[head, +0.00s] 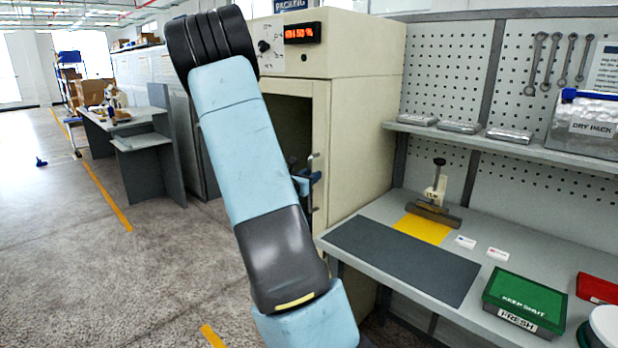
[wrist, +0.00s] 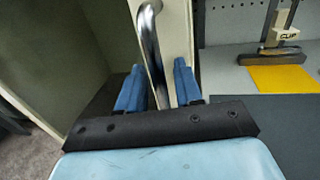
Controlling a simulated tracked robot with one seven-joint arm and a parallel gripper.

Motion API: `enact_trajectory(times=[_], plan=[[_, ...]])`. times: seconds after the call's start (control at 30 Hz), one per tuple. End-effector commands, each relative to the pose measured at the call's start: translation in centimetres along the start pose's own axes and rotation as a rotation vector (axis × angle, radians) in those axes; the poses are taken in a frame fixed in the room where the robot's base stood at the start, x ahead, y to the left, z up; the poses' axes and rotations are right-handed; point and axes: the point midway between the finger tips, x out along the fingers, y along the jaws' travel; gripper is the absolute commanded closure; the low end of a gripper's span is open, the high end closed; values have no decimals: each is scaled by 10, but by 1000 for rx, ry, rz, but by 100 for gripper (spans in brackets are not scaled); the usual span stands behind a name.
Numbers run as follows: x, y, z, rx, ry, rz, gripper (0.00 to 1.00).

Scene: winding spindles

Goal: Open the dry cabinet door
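The dry cabinet (head: 365,60) is a tall cream box with a red lit display, left of the workbench. Its door (head: 320,130) has a cream frame around a dark panel and looks shut, though my arm covers much of it. The upright metal handle (wrist: 150,50) is on the door's right stile and also shows in the head view (head: 314,165). My gripper (wrist: 160,88) is at the handle, its two blue fingers apart. The handle's lower part lies between the fingers, with visible gaps on both sides. In the head view the fingers (head: 307,183) are partly hidden behind my arm.
The workbench (head: 545,250) stands close right of the handle, with a dark mat (head: 405,258), a yellow patch (head: 424,229), a clamp-like tool (head: 436,195) and a green box (head: 525,300). Open floor (head: 60,260) lies to the left.

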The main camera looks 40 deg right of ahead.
Motion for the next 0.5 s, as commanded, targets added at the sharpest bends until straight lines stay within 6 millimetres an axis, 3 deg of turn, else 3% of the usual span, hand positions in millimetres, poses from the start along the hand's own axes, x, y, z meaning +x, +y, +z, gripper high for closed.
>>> enact_trajectory(times=[0.07,0.4,0.5], plan=[[0,0,0,0,0,0,66],[-1,1,0,0,0,1,99],[-1,1,0,0,0,1,100]])
